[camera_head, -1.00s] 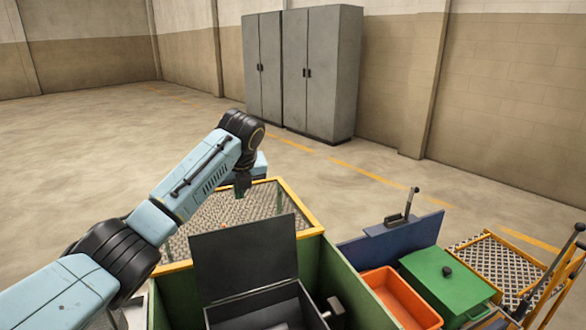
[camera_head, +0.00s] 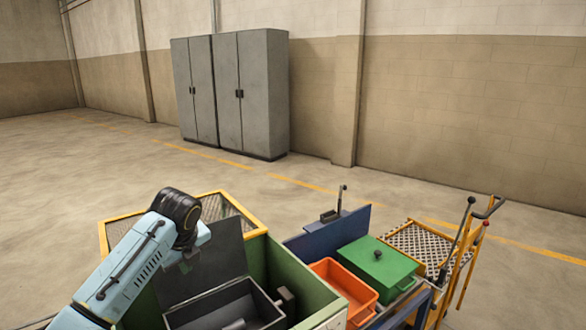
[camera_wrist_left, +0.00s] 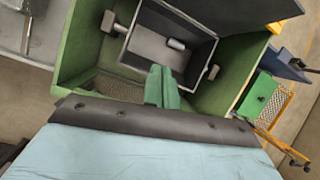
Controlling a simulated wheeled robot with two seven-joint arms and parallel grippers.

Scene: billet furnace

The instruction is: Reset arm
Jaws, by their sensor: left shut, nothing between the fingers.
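My left arm, light blue with black joints, comes in from the lower left of the head view. Its left gripper (camera_head: 187,264) hangs below the black wrist joint, in front of the raised dark lid of a box, and shows only small there. In the left wrist view the green fingers (camera_wrist_left: 162,86) are together with nothing between them. They point toward the open dark box (camera_wrist_left: 172,45), which has a small grey cylinder (camera_wrist_left: 176,44) inside. My right gripper is in neither view.
The dark box (camera_head: 215,312) sits inside a green-walled bin (camera_head: 303,283). To its right are an orange tray (camera_head: 345,284), a green lidded box (camera_head: 376,265) and a yellow-framed trolley (camera_head: 468,256). Grey lockers (camera_head: 262,95) stand at the back wall; open floor lies between.

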